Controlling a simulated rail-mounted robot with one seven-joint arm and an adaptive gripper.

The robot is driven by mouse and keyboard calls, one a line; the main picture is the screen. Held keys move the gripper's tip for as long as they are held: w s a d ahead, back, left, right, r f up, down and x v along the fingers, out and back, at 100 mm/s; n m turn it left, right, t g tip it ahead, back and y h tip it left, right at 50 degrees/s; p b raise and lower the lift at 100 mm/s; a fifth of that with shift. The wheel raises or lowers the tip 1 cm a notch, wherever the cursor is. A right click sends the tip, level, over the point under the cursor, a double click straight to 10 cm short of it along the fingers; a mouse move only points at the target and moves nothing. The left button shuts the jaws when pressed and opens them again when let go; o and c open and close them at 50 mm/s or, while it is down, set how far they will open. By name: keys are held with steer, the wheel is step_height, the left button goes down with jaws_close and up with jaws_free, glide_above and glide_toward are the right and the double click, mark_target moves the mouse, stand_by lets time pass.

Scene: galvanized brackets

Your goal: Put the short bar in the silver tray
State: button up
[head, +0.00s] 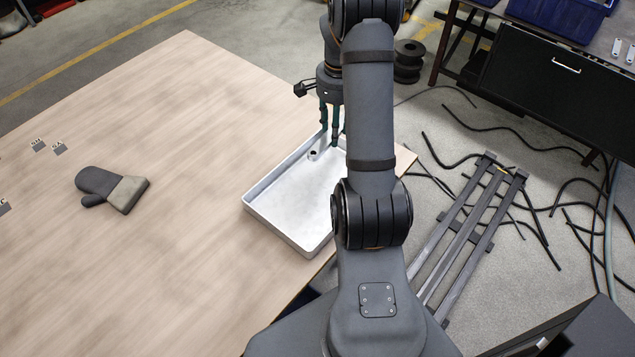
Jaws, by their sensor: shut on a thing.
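The silver tray (277,232) is a shallow, light metal box near the right edge of the wooden table. My gripper (332,138) points down over the far part of the tray, its teal-dark fingers shut. A small pale grey piece with a dark hole (313,155) shows at the fingertips and appears to be the end of the short bar, held there. My arm hides the rest of the bar and the right part of the tray. I cannot tell whether the bar touches the tray floor.
Several small labelled pieces (39,145) lie at the far left. Cables and a metal frame (467,233) lie on the floor at right. The table between glove and tray is clear.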

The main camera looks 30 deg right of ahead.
steer(key=d, duration=0.2)
steer(key=m, duration=0.1)
glide_above(307, 182)
step_height(307, 182, down, 8)
steer(key=shift+r, duration=0.25)
steer(key=shift+a+f, duration=0.1)
steer(key=shift+f, duration=0.1)
steer(key=shift+f+p, duration=0.4)
steer(key=shift+f, duration=1.45)
steer(key=shift+f, duration=0.2)
steer(key=o, duration=1.3)
